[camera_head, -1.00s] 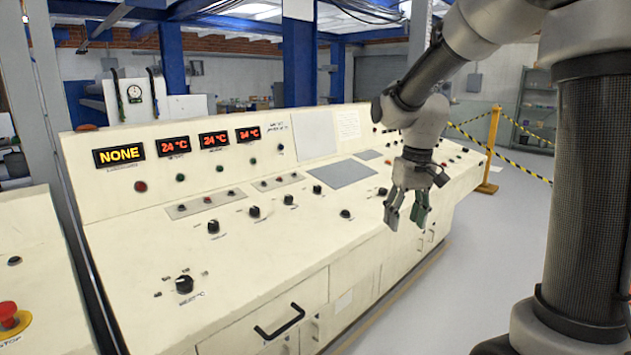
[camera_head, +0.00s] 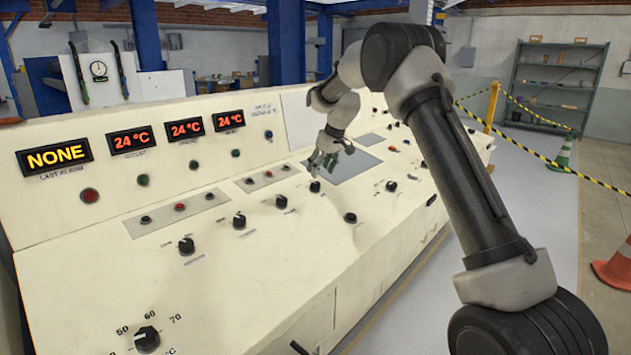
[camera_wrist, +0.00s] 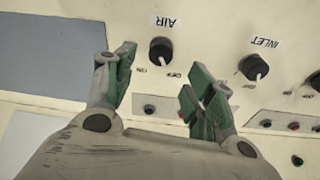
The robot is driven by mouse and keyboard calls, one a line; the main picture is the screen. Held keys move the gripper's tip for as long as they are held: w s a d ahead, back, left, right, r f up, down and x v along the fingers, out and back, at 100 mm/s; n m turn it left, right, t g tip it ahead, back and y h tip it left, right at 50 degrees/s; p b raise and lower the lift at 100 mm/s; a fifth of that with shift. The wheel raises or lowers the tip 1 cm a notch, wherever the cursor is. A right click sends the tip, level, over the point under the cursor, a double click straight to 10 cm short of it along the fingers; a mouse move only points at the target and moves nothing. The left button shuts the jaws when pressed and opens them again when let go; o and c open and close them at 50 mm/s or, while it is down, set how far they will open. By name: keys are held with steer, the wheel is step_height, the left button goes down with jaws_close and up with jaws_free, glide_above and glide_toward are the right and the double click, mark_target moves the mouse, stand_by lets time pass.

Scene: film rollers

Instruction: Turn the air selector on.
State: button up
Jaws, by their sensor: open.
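The air selector is a black round knob (camera_wrist: 160,50) under the label AIR in the wrist view, where lettering appears upside down. Small ON and OFF marks sit at its lower left and lower right.
The INLET knob (camera_wrist: 253,67) is close beside the air selector. More knobs (camera_head: 239,221) line the console, with a strip of small buttons (camera_head: 180,207) behind them. The grey panel (camera_head: 352,168) is flat. A display (camera_head: 55,157) reads NONE.

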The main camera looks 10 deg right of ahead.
mark_target(316, 183)
steer(key=x, duration=0.6)
steer(key=shift+f, duration=0.35)
steer(key=shift+c, duration=0.3)
steer(key=c, duration=0.9)
